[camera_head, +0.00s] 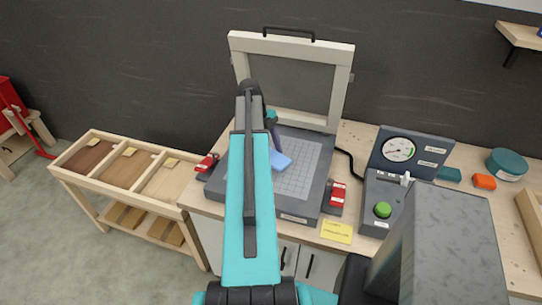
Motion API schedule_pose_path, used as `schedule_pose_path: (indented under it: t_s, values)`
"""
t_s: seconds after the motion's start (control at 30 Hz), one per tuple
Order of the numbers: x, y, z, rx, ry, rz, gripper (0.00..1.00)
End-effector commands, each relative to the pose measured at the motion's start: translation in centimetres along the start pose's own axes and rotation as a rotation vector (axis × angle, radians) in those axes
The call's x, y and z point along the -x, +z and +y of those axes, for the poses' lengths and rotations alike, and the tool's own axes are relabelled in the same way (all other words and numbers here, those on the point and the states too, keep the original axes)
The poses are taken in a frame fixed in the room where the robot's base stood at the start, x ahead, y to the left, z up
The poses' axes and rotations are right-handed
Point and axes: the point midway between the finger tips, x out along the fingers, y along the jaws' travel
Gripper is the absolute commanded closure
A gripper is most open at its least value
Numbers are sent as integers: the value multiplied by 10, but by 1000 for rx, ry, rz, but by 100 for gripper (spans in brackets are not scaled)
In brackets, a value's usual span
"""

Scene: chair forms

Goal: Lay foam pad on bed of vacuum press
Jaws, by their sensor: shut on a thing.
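The vacuum press stands on the wooden bench with its framed lid (336,90) raised against the wall. Its bed (303,182) is a grey plate with a printed grid. The light blue foam pad (281,161) shows over the upper left part of the grid, just right of my arm. My gripper (273,145) is small and partly hidden behind my arm; it is shut on the foam pad. I cannot tell whether the pad touches the bed. My teal arm covers the left part of the press.
Red clamps (337,195) flank the press. A gauge box (398,149) and a control box with a green button (383,210) stand to the right, near a teal round container (506,164). A wooden rack (125,165) with veneer sheets stands left. The right part of the bed is bare.

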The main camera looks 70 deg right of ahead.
Motion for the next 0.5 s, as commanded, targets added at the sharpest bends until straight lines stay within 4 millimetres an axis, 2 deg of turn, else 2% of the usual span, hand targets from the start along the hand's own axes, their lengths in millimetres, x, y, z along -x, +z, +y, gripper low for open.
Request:
schedule_pose_path:
  t_s: [0.3, 0.5]
  values:
    - [-21, 8, 0, 1, 1, 1, 70]
    - [-24, 10, 0, 1, 0, 0, 70]
